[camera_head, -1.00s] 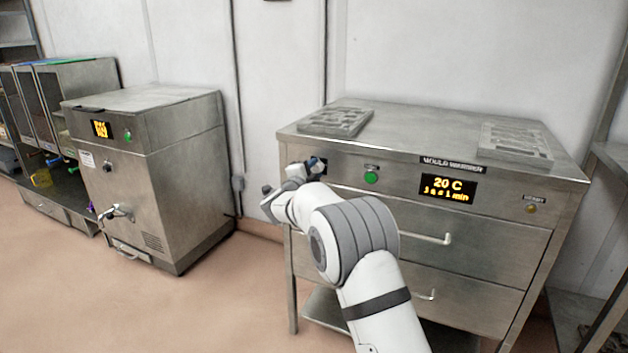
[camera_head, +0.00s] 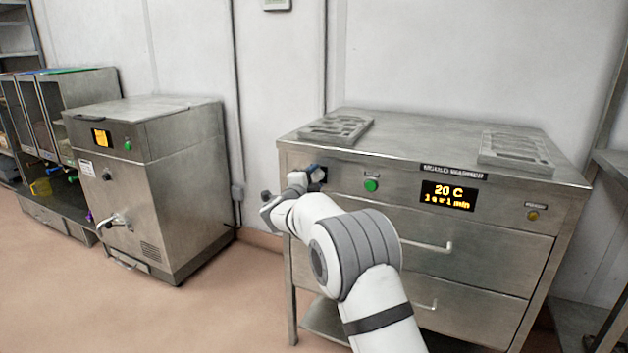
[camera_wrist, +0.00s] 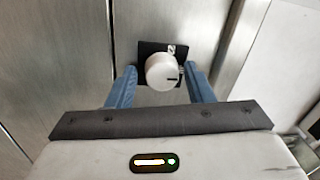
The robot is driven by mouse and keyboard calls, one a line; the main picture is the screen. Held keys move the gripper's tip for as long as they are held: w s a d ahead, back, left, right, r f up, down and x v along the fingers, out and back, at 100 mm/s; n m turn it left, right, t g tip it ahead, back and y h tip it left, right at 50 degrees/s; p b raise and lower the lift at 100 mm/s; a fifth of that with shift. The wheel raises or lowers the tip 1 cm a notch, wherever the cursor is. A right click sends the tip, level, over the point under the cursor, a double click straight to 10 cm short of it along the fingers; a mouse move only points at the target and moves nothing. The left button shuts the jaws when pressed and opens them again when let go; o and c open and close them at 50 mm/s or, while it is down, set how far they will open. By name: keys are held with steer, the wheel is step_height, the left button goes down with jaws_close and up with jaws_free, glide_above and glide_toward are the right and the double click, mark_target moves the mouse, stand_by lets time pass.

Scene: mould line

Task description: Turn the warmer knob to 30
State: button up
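The mould warmer (camera_head: 400,158) is a steel cabinet on the right in the head view. Its display (camera_head: 448,196) reads 20 C. The warmer knob (camera_wrist: 162,72) is white with a dark mark pointing right, on a black plate in the wrist view. My gripper (camera_wrist: 160,88) is open, with one blue finger on each side of the knob's near part. A gap shows between each finger and the knob. In the head view my gripper (camera_head: 308,176) is at the panel's left end, and my arm hides the knob there.
A green button (camera_head: 371,185) sits right of the knob area. Drawer handles (camera_head: 428,246) stick out below the panel. Two moulds (camera_head: 336,128) lie on the warmer's top. Another steel machine (camera_head: 150,180) stands to the left, with open floor between.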

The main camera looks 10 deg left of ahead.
steer(key=shift+o, duration=0.5)
steer(key=shift+s+a, duration=0.1)
steer(key=shift+s+a+r, duration=0.1)
steer(key=shift+s, duration=0.25)
steer(key=p+v, duration=0.1)
steer(key=v, duration=0.6)
